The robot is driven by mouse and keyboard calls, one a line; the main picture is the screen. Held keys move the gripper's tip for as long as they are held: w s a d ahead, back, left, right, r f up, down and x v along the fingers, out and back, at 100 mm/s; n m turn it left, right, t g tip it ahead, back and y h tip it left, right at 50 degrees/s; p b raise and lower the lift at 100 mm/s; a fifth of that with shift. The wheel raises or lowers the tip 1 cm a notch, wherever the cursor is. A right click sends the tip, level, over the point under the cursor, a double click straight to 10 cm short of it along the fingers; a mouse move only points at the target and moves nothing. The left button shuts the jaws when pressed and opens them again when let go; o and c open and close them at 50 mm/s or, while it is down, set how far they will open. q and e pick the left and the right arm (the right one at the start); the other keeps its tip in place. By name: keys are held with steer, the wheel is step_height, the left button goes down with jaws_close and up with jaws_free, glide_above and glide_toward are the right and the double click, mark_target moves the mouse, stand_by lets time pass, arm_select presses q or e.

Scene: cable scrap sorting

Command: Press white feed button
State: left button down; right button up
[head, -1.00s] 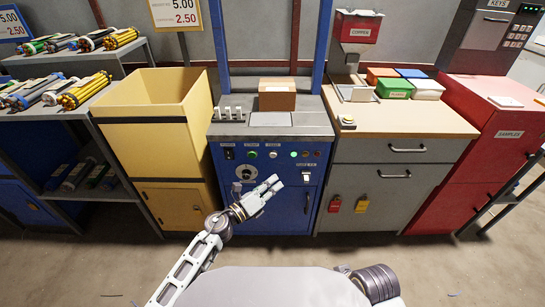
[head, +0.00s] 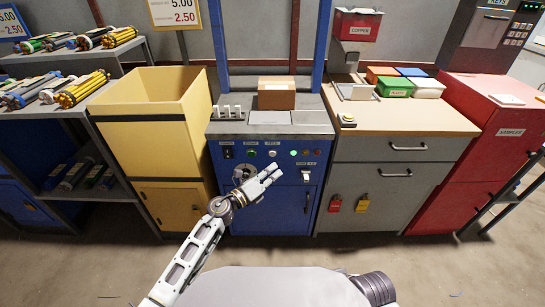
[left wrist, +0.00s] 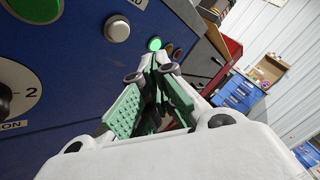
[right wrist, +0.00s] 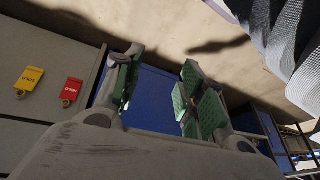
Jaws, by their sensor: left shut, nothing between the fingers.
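The white feed button (head: 273,153) is on the upper front panel of the blue machine (head: 300,212). In the left wrist view the button (left wrist: 117,30) is a round pale cap in a metal ring, up and left of the fingertips. My left gripper (head: 275,171) is shut and empty, appearing just below the button in the head view; I see no contact. Its fingertips (left wrist: 153,60) converge in the left wrist view. My right gripper (right wrist: 160,65) shows only in its own wrist view, its fingers apart with nothing between them.
A green button (head: 251,154) and a lit green lamp (head: 293,153) flank the white button. A dial (head: 244,172) lies below left. A yellow bin (head: 155,130) stands left, a grey cabinet (head: 385,155) right. The floor in front is open.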

mark_target(273, 153)
arm_select(q)
steer(key=w+b, duration=0.1)
steer(key=w, duration=0.2)
steer(key=shift+w, duration=0.3)
arm_select(e)
steer(key=f, duration=0.3)
steer(key=shift+s+a+f, duration=0.1)
steer(key=shift+a+f, duration=0.05)
steer(key=shift+a, duration=0.25)
steer(key=shift+w+r, duration=0.4)
steer(key=shift+r, duration=0.05)
steer(key=shift+s+f+y, duration=0.15)
steer(key=shift+s+y, duration=0.05)
steer(key=shift+y, duration=0.1)
arm_select(q)
steer(key=shift+w, duration=0.1)
arm_select(e)
steer(key=shift+s+f, duration=0.2)
arm_select(q)
steer(key=shift+w, duration=0.1)
steer(key=shift+w, duration=0.25)
arm_select(e)
steer(key=shift+w, duration=0.2)
